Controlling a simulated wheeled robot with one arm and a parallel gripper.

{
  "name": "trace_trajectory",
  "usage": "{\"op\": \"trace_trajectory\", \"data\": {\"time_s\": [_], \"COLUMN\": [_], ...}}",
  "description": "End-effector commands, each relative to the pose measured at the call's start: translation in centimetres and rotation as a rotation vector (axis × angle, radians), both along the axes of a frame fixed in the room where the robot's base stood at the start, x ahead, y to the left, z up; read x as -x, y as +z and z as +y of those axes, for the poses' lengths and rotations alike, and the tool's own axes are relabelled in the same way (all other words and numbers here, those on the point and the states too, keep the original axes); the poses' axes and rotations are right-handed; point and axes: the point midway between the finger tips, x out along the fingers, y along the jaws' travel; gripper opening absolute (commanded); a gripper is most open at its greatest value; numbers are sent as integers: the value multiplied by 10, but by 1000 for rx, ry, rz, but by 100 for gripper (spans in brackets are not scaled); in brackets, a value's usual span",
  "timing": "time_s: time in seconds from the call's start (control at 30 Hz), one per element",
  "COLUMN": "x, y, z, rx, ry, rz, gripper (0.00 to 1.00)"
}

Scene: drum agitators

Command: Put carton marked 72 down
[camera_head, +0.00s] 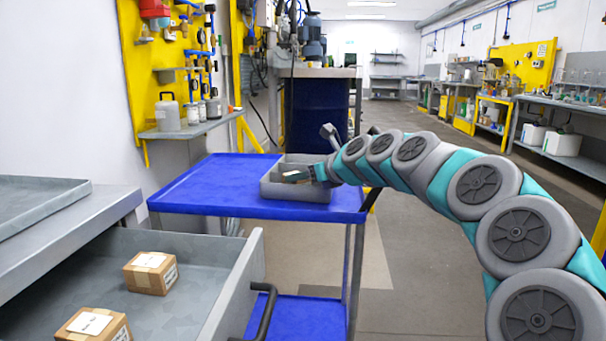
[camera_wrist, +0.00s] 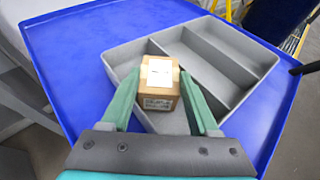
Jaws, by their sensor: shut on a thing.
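A brown carton (camera_wrist: 158,100) with a white label on top and a printed label on its side sits between the two green fingers of my gripper (camera_wrist: 159,78). My gripper is shut on it. I cannot read a number on the carton. The carton is at the grey divided tray (camera_wrist: 262,62), over or in its near-left compartment; I cannot tell whether it touches the floor. In the head view the carton (camera_head: 295,176) shows small at the end of my arm, partly hidden by the tray (camera_head: 299,196) wall and my gripper (camera_head: 310,174).
The tray stands on a blue cart (camera_head: 205,185); its other compartments look empty. An open grey drawer (camera_head: 190,245) at lower left holds two more cartons (camera_head: 150,272) (camera_head: 94,325). A dark blue drum (camera_head: 318,108) stands behind the cart. Floor is clear to the right.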

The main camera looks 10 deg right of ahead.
Motion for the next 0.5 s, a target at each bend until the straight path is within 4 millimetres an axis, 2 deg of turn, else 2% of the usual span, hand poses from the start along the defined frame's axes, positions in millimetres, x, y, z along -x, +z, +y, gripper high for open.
{"op": "trace_trajectory", "data": {"time_s": [0.13, 0.17, 0.43, 0.5], "x": [0, 0, 0, 0], "y": [-2, -3, -2, -2], "z": [0, 0, 0, 0], "rx": [0, 0, -1, -1], "ry": [-1, -1, -1, -1], "rz": [0, -1, -1, -1], "gripper": [0, 62, 93, 96]}}
